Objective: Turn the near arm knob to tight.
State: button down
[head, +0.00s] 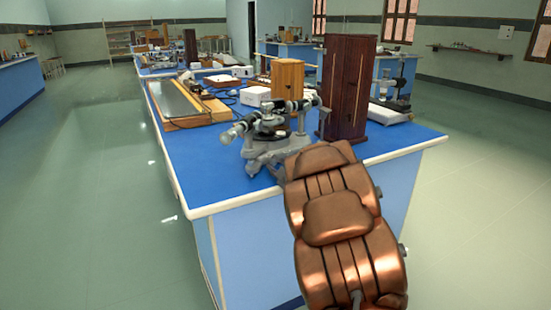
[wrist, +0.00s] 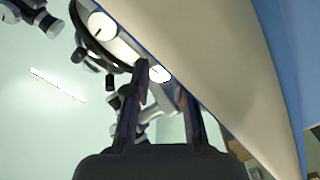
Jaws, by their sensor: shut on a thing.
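The knob itself is mostly hidden by the fingers. In the head view my copper arm hides the gripper.
A tall dark wooden cabinet (head: 348,88) stands just right of the spectrometer. A lighter wooden box (head: 287,78) and a white box (head: 255,96) stand behind it. A wood-framed tray (head: 187,103) lies at the left. The bench's pale front edge (head: 235,202) is close below.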

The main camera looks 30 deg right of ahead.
jog(key=shift+m+p, duration=0.45)
jog(key=shift+m, duration=0.15)
jog(key=shift+f, duration=0.1)
jog(key=c, duration=1.2)
grip_release()
jog(key=shift+d, duration=0.1)
jog(key=shift+c, duration=0.2)
jog(key=shift+s, duration=0.1)
jog(key=shift+s+r, duration=0.2)
jog(key=shift+s, duration=0.5)
jog(key=s, duration=0.6)
jog(key=shift+a+f, duration=0.15)
jog(key=shift+a, duration=0.25)
